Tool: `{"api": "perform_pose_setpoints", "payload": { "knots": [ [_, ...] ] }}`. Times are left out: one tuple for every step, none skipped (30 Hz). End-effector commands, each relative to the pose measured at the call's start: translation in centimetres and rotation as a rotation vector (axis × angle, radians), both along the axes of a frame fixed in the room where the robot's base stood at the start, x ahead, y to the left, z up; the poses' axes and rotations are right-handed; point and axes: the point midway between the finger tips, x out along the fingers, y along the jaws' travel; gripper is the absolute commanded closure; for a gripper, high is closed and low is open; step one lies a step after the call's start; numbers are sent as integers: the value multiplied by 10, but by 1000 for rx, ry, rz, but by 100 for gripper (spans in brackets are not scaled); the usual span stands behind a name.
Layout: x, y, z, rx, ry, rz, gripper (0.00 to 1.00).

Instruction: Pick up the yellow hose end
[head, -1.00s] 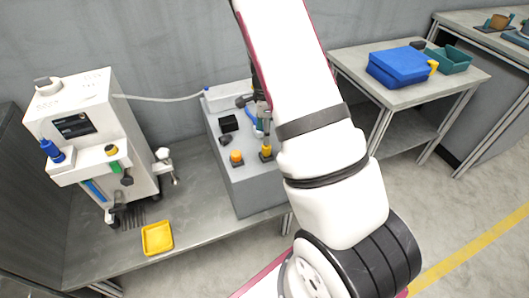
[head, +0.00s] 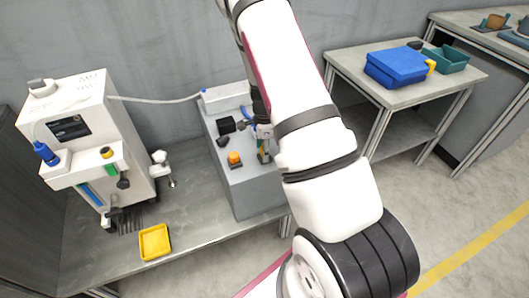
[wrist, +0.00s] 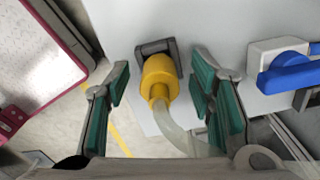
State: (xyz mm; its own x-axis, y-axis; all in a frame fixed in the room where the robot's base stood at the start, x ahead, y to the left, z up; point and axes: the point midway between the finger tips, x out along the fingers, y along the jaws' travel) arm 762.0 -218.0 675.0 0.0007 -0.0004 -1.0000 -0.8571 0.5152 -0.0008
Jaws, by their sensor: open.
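The yellow hose end (wrist: 158,78) sits in a dark holder (wrist: 158,48) on the grey cabinet top in the wrist view. A pale translucent hose (wrist: 175,130) runs from it toward the bottom of the picture. My gripper (wrist: 160,88) is open, with one green-padded finger on each side of the hose end and a visible gap on both sides. In the head view my gripper (head: 257,134) is over the right part of the grey cabinet (head: 250,190), and it mostly hides the hose end there.
A blue-handled fitting (wrist: 285,70) is close to the right finger in the wrist view. An orange knob (head: 235,158) and a black block (head: 226,125) stand on the cabinet. A white machine (head: 90,140) and a yellow tray (head: 154,242) are on the bench at left.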

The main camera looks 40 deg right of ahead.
Motion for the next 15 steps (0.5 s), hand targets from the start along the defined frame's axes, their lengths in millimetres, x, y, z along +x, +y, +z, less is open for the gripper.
{"api": "perform_pose_setpoints", "payload": {
  "knots": [
    [0,0,0,0,0,0,55],
    [0,0,0,0,0,0,62],
    [0,0,0,0,0,0,71],
    [0,0,0,0,0,0,78],
    [0,0,0,0,0,0,85],
    [0,0,0,0,0,0,94],
    [0,0,0,0,0,0,100],
    [0,0,0,0,0,0,100],
    [0,0,0,0,0,0,100],
    [0,0,0,0,0,0,100],
    [0,0,0,0,0,0,100],
    [0,0,0,0,0,0,100],
    [0,0,0,0,0,0,100],
    [0,0,0,0,0,0,100],
    [0,0,1,0,0,0,100]
  ]
}}
